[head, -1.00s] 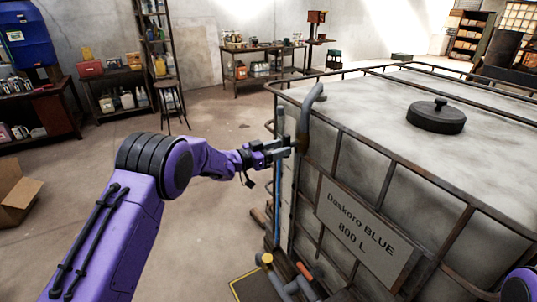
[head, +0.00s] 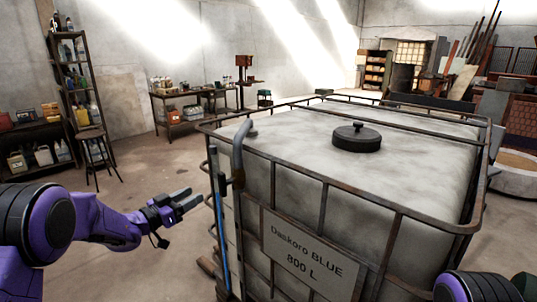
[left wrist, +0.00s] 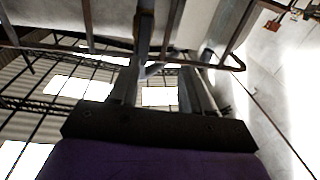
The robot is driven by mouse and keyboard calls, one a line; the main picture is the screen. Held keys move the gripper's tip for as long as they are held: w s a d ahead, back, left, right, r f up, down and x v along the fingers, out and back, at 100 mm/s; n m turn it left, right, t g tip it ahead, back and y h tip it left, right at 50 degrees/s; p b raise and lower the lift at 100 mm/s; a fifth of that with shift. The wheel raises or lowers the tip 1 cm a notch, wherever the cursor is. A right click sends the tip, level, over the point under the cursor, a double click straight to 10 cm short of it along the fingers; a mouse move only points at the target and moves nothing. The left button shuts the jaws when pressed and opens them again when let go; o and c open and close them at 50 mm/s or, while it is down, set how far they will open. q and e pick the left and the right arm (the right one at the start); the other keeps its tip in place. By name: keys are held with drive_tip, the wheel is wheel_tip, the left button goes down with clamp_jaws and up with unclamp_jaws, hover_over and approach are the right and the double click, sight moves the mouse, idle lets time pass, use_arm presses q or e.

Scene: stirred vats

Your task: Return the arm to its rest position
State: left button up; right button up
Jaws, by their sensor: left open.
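My left arm comes in from the left in the head view, purple with black joints. Its left gripper (head: 182,200) is open and empty, a little to the left of the caged vat (head: 390,180) and apart from its grey pipe (head: 240,150). In the left wrist view the open fingers of the left gripper (left wrist: 160,95) show with nothing between them close up; a pipe and cage bars show beyond. A purple part of my right arm shows at the bottom right of the head view; its gripper is out of the picture.
The vat bears a sign (head: 305,258) reading "Daskoro BLUE 800 L" and a black lid (head: 357,138). A blue-marked upright tube (head: 220,225) stands at its left corner. A stool (head: 98,155) and shelves (head: 75,80) stand at the back left. Floor between is clear.

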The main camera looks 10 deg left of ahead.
use_arm(q)
drive_tip(key=s+a+f+n+g+y, duration=0.1)
drive_tip(key=s+f+n+y, duration=0.5)
drive_tip(key=f, duration=0.6)
drive_tip(key=s+a+f+n+g+y, duration=0.15)
drive_tip(key=s+f+n+y, duration=0.3)
drive_tip(key=s+f, duration=0.65)
drive_tip(key=s+d+f+n+g+y+b, duration=0.1)
drive_tip(key=s+f+g, duration=0.4)
drive_tip(key=s, duration=1)
drive_tip(key=s+d+f+n+g+y+b, duration=0.1)
drive_tip(key=s+f+g, duration=0.4)
drive_tip(key=s+f, duration=0.7)
drive_tip(key=s, duration=0.3)
drive_tip(key=shift+s+d+y, duration=0.15)
drive_tip(key=shift+d+y, duration=0.2)
drive_tip(key=shift+d, duration=0.05)
drive_tip(key=shift+n, duration=0.25)
